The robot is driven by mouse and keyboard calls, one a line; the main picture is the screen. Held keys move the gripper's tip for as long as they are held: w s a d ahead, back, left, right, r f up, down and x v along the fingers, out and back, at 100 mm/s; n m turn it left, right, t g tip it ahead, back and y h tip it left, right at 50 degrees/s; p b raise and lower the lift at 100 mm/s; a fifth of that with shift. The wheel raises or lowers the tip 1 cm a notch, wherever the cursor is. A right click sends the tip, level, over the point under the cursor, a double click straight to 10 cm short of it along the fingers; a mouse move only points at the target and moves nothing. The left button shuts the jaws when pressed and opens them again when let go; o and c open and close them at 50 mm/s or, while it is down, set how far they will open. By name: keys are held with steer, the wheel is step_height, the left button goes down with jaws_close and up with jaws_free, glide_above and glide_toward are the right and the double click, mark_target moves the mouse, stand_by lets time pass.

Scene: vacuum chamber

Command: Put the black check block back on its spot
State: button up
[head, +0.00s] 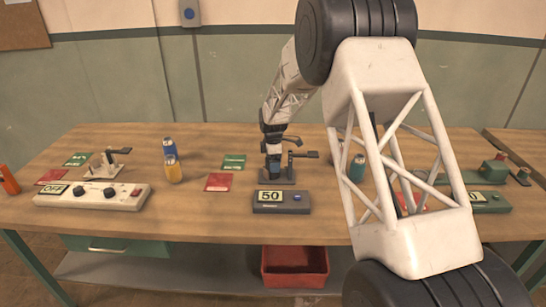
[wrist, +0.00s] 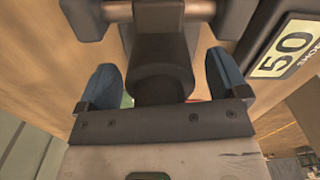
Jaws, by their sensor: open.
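My gripper (head: 272,148) is at the grey tester stand (head: 284,179) behind the readout box showing 50 (head: 283,202). In the wrist view its two blue fingertips (wrist: 160,83) are apart, one on each side of a dark rounded part (wrist: 163,55). I cannot tell whether this part is the black check block or part of the stand, nor whether the fingers touch it. No separate black block can be made out with certainty in the head view. The wrist view also shows the readout box (wrist: 287,48) at the right.
A green card (head: 234,162) and a red card (head: 219,182) lie left of the stand. Blue (head: 168,146) and yellow (head: 173,170) cylinders stand further left, near a control box reading OFF (head: 92,196). A teal cylinder (head: 357,168) stands right. My arm hides part of the right side.

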stand_by(0.3)
steer(key=c, duration=1.2)
steer(key=shift+c, duration=0.2)
steer(key=shift+d, duration=0.2)
steer(key=shift+r, duration=0.1)
steer(key=shift+r, duration=6.4)
